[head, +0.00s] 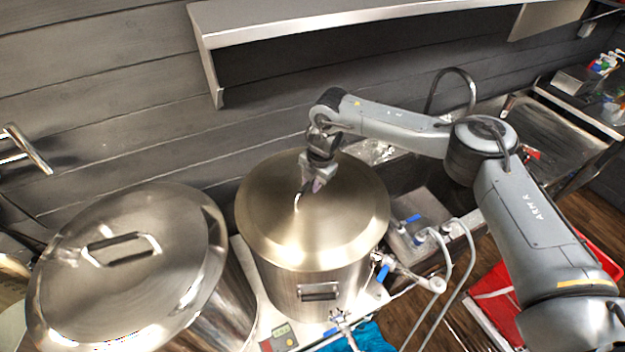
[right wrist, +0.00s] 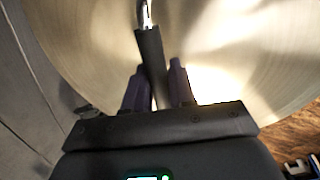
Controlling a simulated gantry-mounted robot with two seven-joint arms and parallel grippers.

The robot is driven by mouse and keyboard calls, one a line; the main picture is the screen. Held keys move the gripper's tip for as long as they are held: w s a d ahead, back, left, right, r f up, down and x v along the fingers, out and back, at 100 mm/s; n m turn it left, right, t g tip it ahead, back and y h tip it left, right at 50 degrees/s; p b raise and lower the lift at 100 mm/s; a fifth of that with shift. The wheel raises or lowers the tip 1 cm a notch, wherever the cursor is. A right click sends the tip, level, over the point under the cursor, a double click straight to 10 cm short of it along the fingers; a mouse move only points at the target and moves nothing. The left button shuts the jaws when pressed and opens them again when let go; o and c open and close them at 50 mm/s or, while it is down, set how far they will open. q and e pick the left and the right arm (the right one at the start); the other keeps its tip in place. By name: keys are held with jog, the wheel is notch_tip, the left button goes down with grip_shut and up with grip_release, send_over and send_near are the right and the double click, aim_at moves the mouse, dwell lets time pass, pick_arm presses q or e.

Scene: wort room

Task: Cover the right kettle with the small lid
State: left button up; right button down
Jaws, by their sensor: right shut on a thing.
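The small lid (head: 340,220) is a round, shiny metal disc with a bar handle. It lies over the top of the right kettle (head: 350,277), a steel pot with a side handle, and looks centred on it. I cannot tell whether the lid fully touches the rim. My right gripper (head: 311,186) is over the middle of the lid. In the right wrist view its fingers (right wrist: 157,68) are shut around the dark grip of the lid's handle (right wrist: 149,48), and the lid's brushed surface (right wrist: 90,40) fills the background. My left gripper is not in view.
The left kettle (head: 228,305) stands close beside, under a larger lid (head: 130,275) that looks tilted. A metal shelf (head: 330,20) juts from the wall above. Valves and hoses (head: 440,245) sit right of the right kettle, near a sink (head: 430,210). A red crate (head: 495,285) is on the floor.

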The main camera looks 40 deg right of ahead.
jog(key=shift+w, duration=0.1)
jog(key=c, duration=0.9)
grip_release()
jog(key=shift+o, duration=0.2)
jog(key=shift+f, duration=0.2)
notch_tip(320, 180, up, 11)
jog(key=s+b, duration=0.1)
jog(key=s, duration=0.1)
jog(key=shift+d, duration=0.25)
jog(key=shift+s+f, duration=0.1)
